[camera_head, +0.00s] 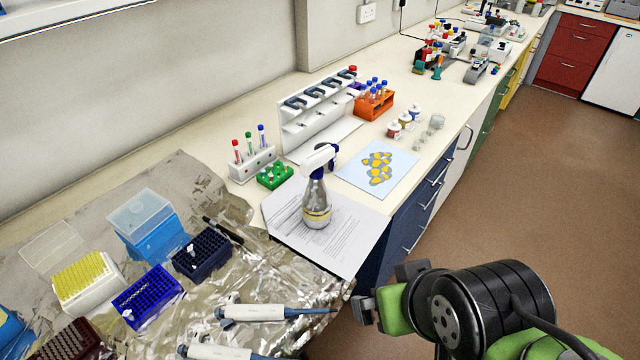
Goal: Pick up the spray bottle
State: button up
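The spray bottle (316,203) stands upright on printed paper sheets (350,240) near the middle of the bench. It has a white trigger head with a dark part, a clear body and a yellow band near its base. My gripper (366,300) is at the lower right, beyond the bench's front edge and apart from the bottle. Its dark fingers show beside a green part of my arm. From this angle I cannot tell how far the fingers are apart. I see nothing held.
Two pipettes (265,313) lie on crinkled foil (290,275) at the front. Tip boxes (148,296) stand at left. A green tube block (275,176), tube rack (252,166) and white pipette stand (318,115) are behind the bottle. A blue sheet (402,178) lies right.

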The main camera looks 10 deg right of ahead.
aim_at(317, 205)
jog(key=l+u, duration=0.2)
jog(key=u, duration=0.25)
jog(key=l+u, duration=0.2)
jog(key=u, duration=0.3)
jog(key=l+u, duration=0.15)
jog(key=u, duration=0.3)
jog(key=k+l+u, duration=0.1)
jog(key=u, duration=0.4)
